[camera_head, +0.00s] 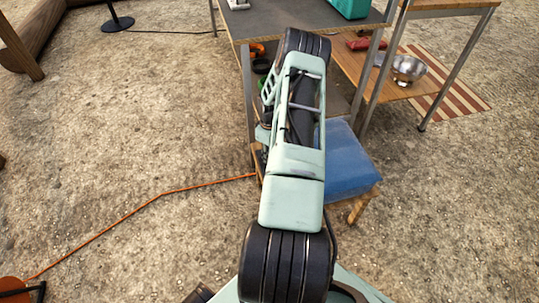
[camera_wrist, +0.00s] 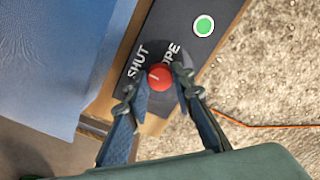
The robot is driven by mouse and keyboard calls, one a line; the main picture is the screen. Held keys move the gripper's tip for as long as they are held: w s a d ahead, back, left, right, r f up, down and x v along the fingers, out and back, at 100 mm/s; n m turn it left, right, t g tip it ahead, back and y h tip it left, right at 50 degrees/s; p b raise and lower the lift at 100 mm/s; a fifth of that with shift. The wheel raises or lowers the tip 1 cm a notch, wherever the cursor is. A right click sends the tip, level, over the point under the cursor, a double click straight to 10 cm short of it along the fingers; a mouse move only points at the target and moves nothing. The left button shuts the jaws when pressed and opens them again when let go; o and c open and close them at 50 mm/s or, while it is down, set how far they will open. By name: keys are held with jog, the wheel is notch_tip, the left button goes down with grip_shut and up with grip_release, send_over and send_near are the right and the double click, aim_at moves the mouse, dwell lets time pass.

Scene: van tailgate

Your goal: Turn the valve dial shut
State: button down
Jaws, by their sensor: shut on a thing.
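The valve dial (camera_wrist: 161,77) is a small red knob on a dark panel (camera_wrist: 163,27) in the wrist view. A short pale mark shows on its face; its exact direction is hard to tell. The word SHUT is printed to the dial's upper left, and a word starting OPE to its upper right, partly covered by a finger. My gripper (camera_wrist: 159,73) is shut on the dial, one finger on each side. In the head view my arm hides the dial and the gripper.
A green light (camera_wrist: 204,26) is on the panel. A blue-cushioned stool (camera_head: 347,165) stands right of my arm. A table (camera_head: 285,17) and a wooden shelf with a metal bowl (camera_head: 408,69) stand behind. An orange cable (camera_head: 140,207) crosses the gravel at left.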

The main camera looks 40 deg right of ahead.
jog(key=c, duration=1.7)
grip_release()
jog(key=shift+o, duration=0.2)
notch_tip(320, 180, up, 12)
jog(key=shift+w+r, duration=0.1)
